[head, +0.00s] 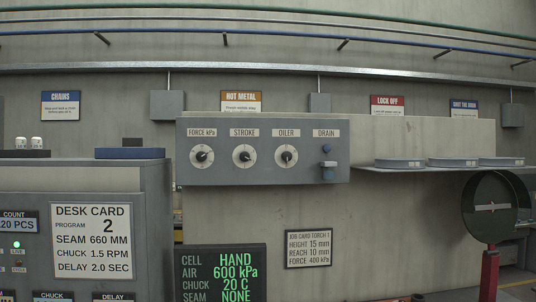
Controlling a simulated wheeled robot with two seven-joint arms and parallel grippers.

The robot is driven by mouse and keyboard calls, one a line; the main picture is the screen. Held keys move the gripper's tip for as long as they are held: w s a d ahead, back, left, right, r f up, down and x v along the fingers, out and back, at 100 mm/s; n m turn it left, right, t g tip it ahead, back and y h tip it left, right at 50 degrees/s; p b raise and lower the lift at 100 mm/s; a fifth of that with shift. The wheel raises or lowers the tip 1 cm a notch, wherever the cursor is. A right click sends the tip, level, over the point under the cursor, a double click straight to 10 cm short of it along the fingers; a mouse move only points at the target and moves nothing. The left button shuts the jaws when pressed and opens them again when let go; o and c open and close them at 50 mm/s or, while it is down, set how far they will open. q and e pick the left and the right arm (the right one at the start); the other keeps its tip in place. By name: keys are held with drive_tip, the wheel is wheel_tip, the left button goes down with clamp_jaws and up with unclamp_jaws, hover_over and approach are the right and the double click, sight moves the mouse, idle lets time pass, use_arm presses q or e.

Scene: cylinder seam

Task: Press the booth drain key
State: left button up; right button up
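A grey control panel (262,177) is fixed to the wall near the middle of the head view. It has three round dials labelled FORCE kPa (202,156), STROKE (244,156) and OILER (286,156). At its right end, under the DRAIN label (326,133), are a small dark blue round part (327,149) and, below it, a small grey and blue key-like piece (328,171). Whether that piece is pressed cannot be told. Nothing touches the panel front. Neither of my grippers is in view.
A grey desk cabinet (152,215) with the DESK CARD (91,243) stands at left. A dark screen (221,273) reads CELL HAND, with a job card (309,249) beside it. A shelf (443,168) with flat round items juts out at right, above a round dark disc (489,207).

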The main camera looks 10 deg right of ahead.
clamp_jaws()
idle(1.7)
